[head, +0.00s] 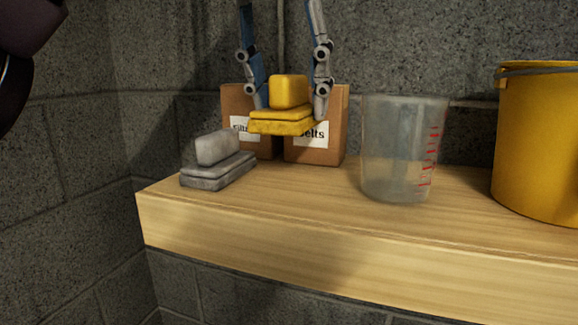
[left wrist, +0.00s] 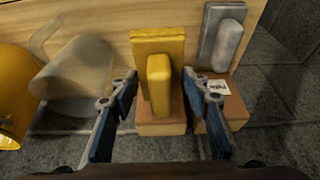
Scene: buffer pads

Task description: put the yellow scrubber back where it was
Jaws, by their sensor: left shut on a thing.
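The yellow scrubber (head: 282,122), a flat two-layer pad with a block handle, is level in the head view, in front of two cardboard boxes and above the wooden shelf (head: 300,215). My left gripper (head: 289,106) comes down from above and is shut on it, one blue-grey finger on each side of the handle. In the left wrist view the yellow scrubber (left wrist: 159,75) lies between the fingers of my left gripper (left wrist: 160,78). My right gripper is not in view.
A grey scrubber (head: 217,160) stands at the shelf's left end. The cardboard boxes (head: 316,150) stand behind. A clear measuring jug (head: 400,150) and a yellow bucket (head: 540,145) stand to the right. Bare shelf lies between the grey scrubber and the jug.

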